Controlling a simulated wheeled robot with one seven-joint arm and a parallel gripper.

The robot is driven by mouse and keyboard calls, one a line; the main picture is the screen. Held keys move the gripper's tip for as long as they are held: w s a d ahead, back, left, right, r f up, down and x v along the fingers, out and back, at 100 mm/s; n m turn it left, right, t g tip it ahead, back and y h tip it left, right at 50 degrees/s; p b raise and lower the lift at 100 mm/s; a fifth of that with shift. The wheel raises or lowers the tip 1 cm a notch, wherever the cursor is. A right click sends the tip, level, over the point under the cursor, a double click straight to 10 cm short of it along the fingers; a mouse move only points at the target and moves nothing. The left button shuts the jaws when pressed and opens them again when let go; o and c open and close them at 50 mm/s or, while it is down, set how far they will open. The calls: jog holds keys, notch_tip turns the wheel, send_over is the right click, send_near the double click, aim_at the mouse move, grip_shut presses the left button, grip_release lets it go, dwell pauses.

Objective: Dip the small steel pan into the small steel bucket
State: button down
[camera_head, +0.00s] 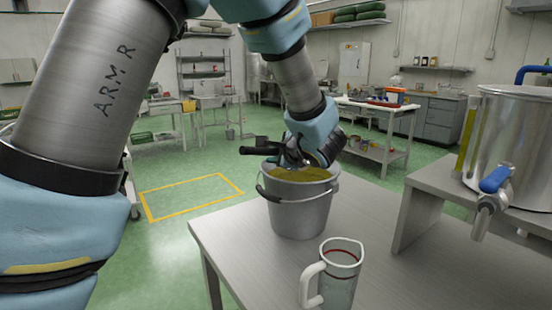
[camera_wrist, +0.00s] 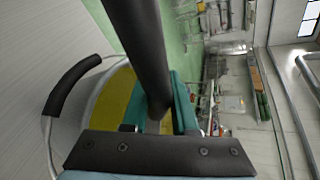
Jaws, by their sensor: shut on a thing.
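The small steel bucket (camera_head: 298,212) stands upright on the steel table and holds yellow-green liquid. Its rim (camera_wrist: 90,97) and black bail grip (camera_wrist: 73,84) show in the wrist view. My gripper (camera_head: 306,158) is over the bucket's mouth, shut on the dark handle of the small steel pan (camera_head: 264,148). The handle sticks out to the left in the head view and crosses the wrist view as a thick dark bar (camera_wrist: 140,45). The pan's bowl is hidden, so I cannot tell whether it touches the liquid. My gripper (camera_wrist: 156,122) also shows in the wrist view.
A clear measuring jug (camera_head: 341,275) with a white handle stands in front of the bucket, close by on the table (camera_head: 245,245). A large steel tank (camera_head: 515,145) with a blue-handled tap stands on a raised stand at right. The table's left part is bare.

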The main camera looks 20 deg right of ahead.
jog(key=s+a+r, duration=0.1)
jog(key=a+r, duration=0.3)
jog(key=r, duration=0.1)
jog(key=shift+s+a+r, duration=0.25)
jog(key=shift+s+r, duration=0.05)
jog(key=shift+r, duration=0.1)
dwell(0.8)
dwell(0.9)
jog(key=shift+s+a+p, duration=0.1)
jog(key=shift+p, duration=0.2)
